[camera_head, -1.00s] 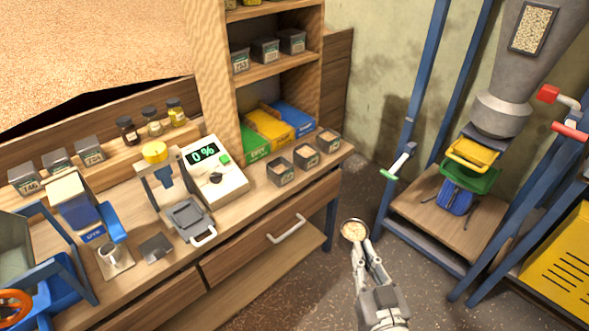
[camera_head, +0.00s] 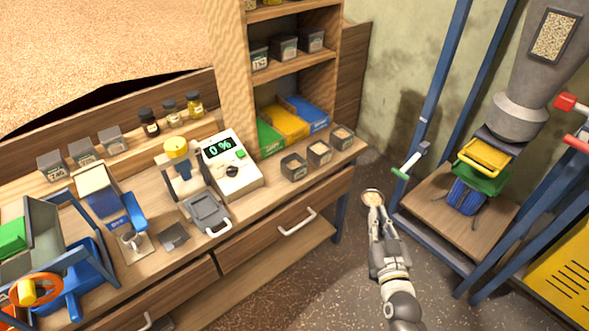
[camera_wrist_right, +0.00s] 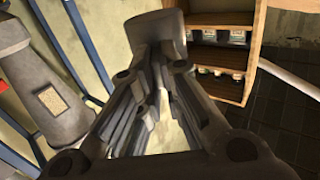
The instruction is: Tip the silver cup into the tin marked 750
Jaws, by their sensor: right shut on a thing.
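My right gripper (camera_head: 374,212) is shut on the silver cup (camera_head: 371,197), held over open floor right of the bench. The cup's round mouth faces up, with pale grain inside. In the right wrist view the cup's grey side (camera_wrist_right: 155,32) shows beyond the fingers. Three open tins stand in a row at the bench's right end: a near tin (camera_head: 294,168), a middle tin (camera_head: 319,154) and a far tin (camera_head: 342,139), with contents inside. Their labels are too small to read, so I cannot tell which is marked 750. My left gripper is out of view.
The wooden bench (camera_head: 270,205) also carries a meter reading 0 % (camera_head: 232,168), a small press (camera_head: 190,180) and a blue device (camera_head: 110,205). The blue-framed hopper stand (camera_head: 440,230) rises at right. Floor lies between.

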